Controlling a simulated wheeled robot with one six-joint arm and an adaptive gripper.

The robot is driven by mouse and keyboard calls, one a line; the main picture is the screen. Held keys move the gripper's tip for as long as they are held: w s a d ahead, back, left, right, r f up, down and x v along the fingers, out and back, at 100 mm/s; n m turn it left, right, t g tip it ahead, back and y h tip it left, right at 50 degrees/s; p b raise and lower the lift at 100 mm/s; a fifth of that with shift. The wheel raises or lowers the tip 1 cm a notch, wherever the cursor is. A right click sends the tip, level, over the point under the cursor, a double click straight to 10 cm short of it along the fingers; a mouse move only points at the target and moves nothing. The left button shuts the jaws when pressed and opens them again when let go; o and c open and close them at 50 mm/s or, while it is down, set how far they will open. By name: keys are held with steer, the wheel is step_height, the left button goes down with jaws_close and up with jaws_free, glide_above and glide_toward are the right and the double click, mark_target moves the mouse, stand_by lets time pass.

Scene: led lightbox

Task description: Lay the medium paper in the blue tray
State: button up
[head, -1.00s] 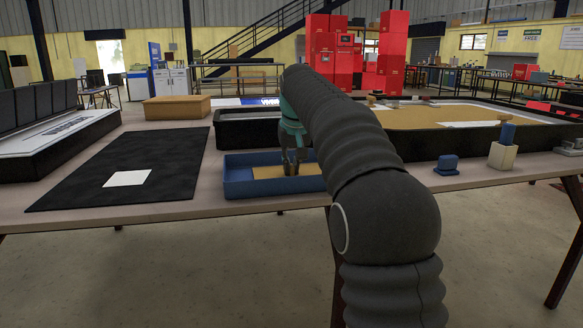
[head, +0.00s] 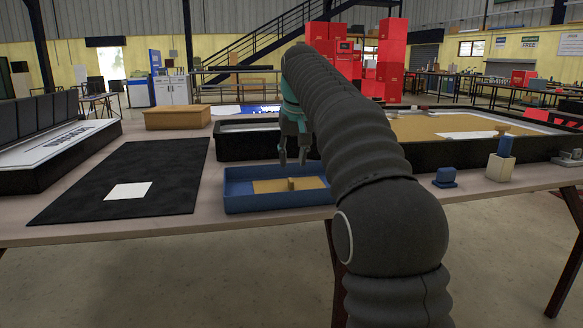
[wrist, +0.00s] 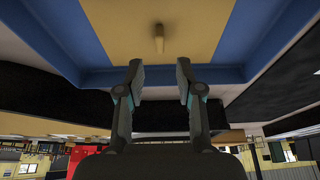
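The blue tray (head: 262,202) stands near the front edge of the table, right of a black mat. A tan sheet (head: 268,187) lies flat inside it, with a small tan grip block (head: 292,184) standing up from it; I take this sheet to be the medium paper. My gripper (head: 293,160) is above the tray, pointing down, open and empty. In the wrist view, the fingers (wrist: 160,78) are apart, and the grip block (wrist: 158,39) stands clear of them on the sheet (wrist: 185,20). The blue tray wall (wrist: 75,42) also shows there.
The black mat (head: 100,170) holds a white square (head: 128,190). A long black-walled box (head: 440,150) with a tan and white inside lies behind. A blue knob-like piece (head: 445,178) and a cream block (head: 499,168) with a blue top stand to the right.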

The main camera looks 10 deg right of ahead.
steer(key=p+v, duration=0.1)
steer(key=v, duration=0.3)
steer(key=shift+s+r, duration=0.15)
steer(key=shift+r, duration=0.2)
steer(key=shift+s, duration=0.1)
steer(key=s+f, duration=0.8)
steer(key=s, duration=0.4)
steer(key=s+f+t, duration=0.1)
steer(key=s+f, duration=0.7)
steer(key=s, duration=0.4)
steer(key=s+f, duration=0.8)
steer(key=s, duration=0.4)
steer(key=shift+t, duration=0.3)
